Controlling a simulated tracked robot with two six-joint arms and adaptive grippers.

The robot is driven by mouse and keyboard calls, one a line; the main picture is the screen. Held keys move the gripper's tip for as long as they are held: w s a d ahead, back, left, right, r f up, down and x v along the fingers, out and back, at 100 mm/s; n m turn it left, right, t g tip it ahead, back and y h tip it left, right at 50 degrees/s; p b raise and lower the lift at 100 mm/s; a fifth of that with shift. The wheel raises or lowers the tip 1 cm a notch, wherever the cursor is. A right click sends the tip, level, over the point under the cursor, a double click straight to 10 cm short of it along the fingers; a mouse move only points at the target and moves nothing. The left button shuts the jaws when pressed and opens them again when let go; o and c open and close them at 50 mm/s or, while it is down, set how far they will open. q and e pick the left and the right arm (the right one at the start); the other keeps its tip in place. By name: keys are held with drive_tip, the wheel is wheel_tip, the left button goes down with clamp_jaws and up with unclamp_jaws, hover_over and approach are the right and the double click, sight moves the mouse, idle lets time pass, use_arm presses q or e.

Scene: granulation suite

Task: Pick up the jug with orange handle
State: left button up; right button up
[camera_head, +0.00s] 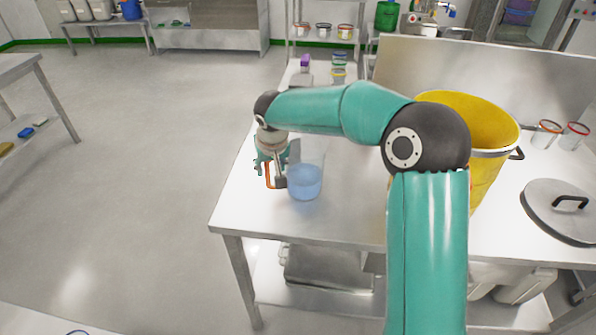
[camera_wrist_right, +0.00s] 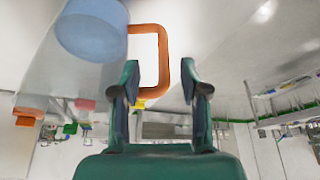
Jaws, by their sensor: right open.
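The jug (camera_head: 305,184) is clear with a bluish lower part and stands on the steel table near its left front. Its orange handle (camera_head: 268,176) is on the left side, beside my right gripper (camera_head: 272,172). In the right wrist view the jug (camera_wrist_right: 92,30) is at the upper left, and its squared handle (camera_wrist_right: 148,29) extends toward the fingers. My right gripper (camera_wrist_right: 160,75) is open, with one finger on each side of the handle's lower part and visible gaps. My left gripper is not in view.
A yellow bucket (camera_head: 452,97) stands on the table (camera_head: 330,222) to the right of the jug. A steel lid (camera_head: 548,220) lies at the far right, near red-rimmed jars (camera_head: 546,134). Small containers, including a purple one (camera_head: 305,64), stand at the back. The table's left edge is close to the handle.

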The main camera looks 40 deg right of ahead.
sight(268, 176)
drive_tip(key=shift+a+p+x, duration=0.1)
drive_tip(key=shift+p+x, duration=0.35)
drive_tip(key=shift+x, duration=1.45)
drive_tip(key=shift+a+p+x, duration=0.15)
drive_tip(key=shift+p+x, duration=0.3)
drive_tip(key=shift+x, duration=1.4)
clamp_jaws()
